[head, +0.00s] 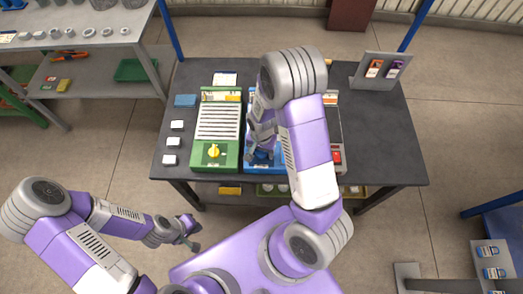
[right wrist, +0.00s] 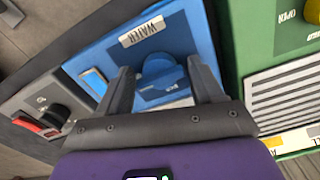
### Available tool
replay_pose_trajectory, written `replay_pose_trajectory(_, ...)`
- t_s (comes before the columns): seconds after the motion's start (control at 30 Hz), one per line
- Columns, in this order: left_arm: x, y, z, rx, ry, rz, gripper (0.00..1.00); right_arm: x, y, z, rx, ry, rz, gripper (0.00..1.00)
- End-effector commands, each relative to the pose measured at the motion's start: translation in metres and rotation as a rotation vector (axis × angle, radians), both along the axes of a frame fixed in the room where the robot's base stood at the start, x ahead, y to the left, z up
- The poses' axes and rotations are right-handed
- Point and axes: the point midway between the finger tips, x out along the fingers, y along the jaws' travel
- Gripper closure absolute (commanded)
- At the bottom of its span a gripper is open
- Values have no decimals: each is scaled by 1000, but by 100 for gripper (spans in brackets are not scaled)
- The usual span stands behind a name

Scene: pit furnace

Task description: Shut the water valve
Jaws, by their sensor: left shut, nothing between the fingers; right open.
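The water valve is a blue knob (right wrist: 160,78) on a blue unit (right wrist: 95,62) with a "WATER" label (right wrist: 143,30) in the right wrist view. My right gripper (right wrist: 160,68) is open, with one finger on each side of the knob. I cannot tell whether the fingers touch it. In the head view my right arm hides most of the blue unit (head: 248,163), and my right gripper (head: 262,138) is over it. My left gripper (head: 194,235) is shut and empty, low in front of the table, well away from the valve.
A green unit (head: 201,165) with a yellow knob (head: 214,152) stands left of the blue one. A grey unit (right wrist: 38,95) with a black knob and red switch is on the other side. The dark table (head: 385,150) is clear at right, before a tag stand (head: 378,70).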

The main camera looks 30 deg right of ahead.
Motion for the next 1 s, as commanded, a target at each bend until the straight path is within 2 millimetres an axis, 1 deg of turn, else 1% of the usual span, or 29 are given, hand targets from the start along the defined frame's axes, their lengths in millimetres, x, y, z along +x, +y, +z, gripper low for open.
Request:
replay_pose_trajectory(0.03,0,0,0,0,0,0,100,0,0,0,0,0,0,33)
replay_pose_trajectory(0.3,0,0,0,0,0,0,100,0,0,0,0,0,0,74)
replay_pose_trajectory(0.47,0,0,0,0,-1,0,100,0,0,0,1,-1,7,74)
replay_pose_trajectory(0.67,0,0,0,0,0,0,100,0,0,1,1,-1,62,74)
replay_pose_trajectory(0.87,0,0,0,0,0,0,100,0,0,1,1,-1,191,74)
replay_pose_trajectory(1.0,0,0,0,0,0,0,100,0,0,1,1,-1,317,74)
